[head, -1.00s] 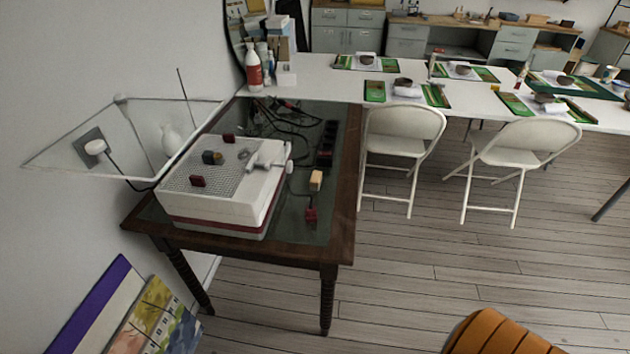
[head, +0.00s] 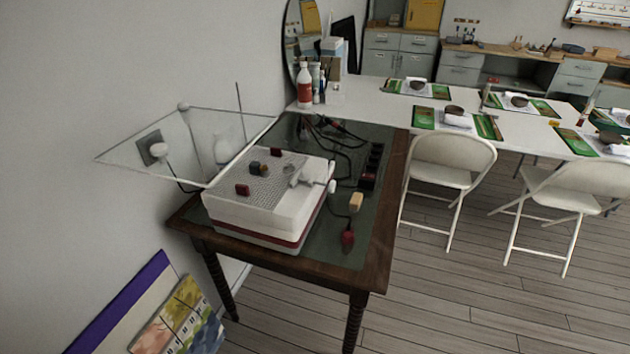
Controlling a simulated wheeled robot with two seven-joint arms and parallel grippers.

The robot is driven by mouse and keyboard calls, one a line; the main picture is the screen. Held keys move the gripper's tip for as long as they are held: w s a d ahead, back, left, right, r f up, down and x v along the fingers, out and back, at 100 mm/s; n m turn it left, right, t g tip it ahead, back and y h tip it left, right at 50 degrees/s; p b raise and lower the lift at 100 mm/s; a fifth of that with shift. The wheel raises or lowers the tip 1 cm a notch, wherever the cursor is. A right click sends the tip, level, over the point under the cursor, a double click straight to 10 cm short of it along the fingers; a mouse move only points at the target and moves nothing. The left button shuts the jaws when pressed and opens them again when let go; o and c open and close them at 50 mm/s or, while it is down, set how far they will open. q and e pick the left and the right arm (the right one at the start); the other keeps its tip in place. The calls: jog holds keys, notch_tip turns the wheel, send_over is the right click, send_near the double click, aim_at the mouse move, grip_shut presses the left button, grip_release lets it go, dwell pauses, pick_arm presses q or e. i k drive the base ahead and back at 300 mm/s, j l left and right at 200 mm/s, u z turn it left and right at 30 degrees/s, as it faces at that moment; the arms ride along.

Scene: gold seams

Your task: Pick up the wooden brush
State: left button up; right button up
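I cannot pick out the wooden brush with certainty. A small tan block (head: 356,202) lies on the dark table right of the white machine, too small to tell whether it is a brush. A red-ended tool (head: 348,240) lies just in front of it. Small tools lie on the far wooden counter (head: 480,43), too small to name. Neither of my grippers is in view.
A dark wooden table (head: 377,265) carries a white and red machine (head: 257,207) with a raised clear lid (head: 125,157). A long white table (head: 366,105) and folding chairs (head: 448,160) stand behind. Framed pictures (head: 180,325) lean on the left wall. Wooden floor is open at front right.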

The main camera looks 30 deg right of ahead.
aim_at(356, 203)
jog(key=i+l+u, duration=0.1)
jog(key=l+u, duration=0.25)
jog(key=l, duration=0.25)
jog(key=l+u, duration=0.3)
jog(key=l, duration=0.3)
jog(key=l+u, duration=0.35)
jog(key=l, duration=0.25)
jog(key=k+l+u, duration=0.1)
jog(key=l+u, duration=0.2)
jog(key=l, duration=0.25)
jog(key=k+l+u, duration=0.2)
jog(key=l+u, duration=0.15)
jog(key=l, duration=0.25)
jog(key=k+l+u, duration=0.3)
jog(key=l, duration=0.2)
jog(key=k+l+u, duration=0.2)
jog(key=l+u, duration=0.15)
jog(key=k+l+u, duration=0.3)
jog(key=l, duration=0.2)
